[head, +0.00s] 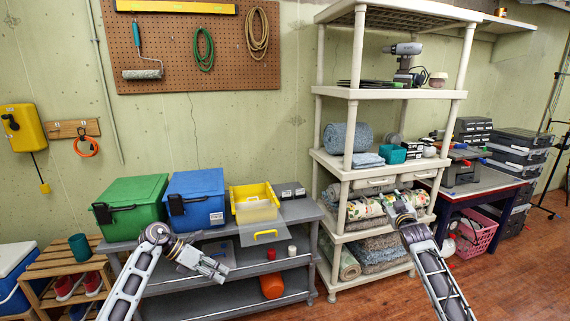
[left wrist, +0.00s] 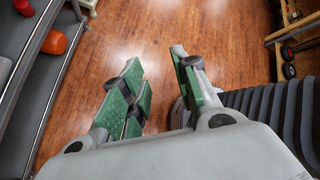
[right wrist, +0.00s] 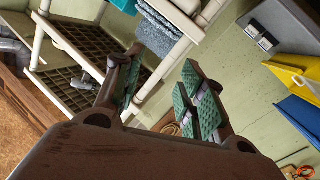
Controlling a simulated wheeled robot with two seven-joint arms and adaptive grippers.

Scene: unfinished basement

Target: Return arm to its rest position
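My left gripper (head: 213,268) is in front of the grey shelf bench in the head view, pointing right. In the left wrist view its green-padded fingers (left wrist: 160,90) stand apart with only wood floor between them. My right gripper (head: 398,204) is raised in front of the beige shelf unit. In the right wrist view its fingers (right wrist: 155,90) are apart, with nothing held between them. Both grippers are empty.
The grey bench (head: 190,285) carries a green box (head: 130,205), a blue box (head: 195,198) and a yellow bin (head: 253,196). The beige shelf unit (head: 340,190) stands behind my right gripper. A wooden rack (head: 65,265) is at left. Floor (head: 520,270) is open at lower right.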

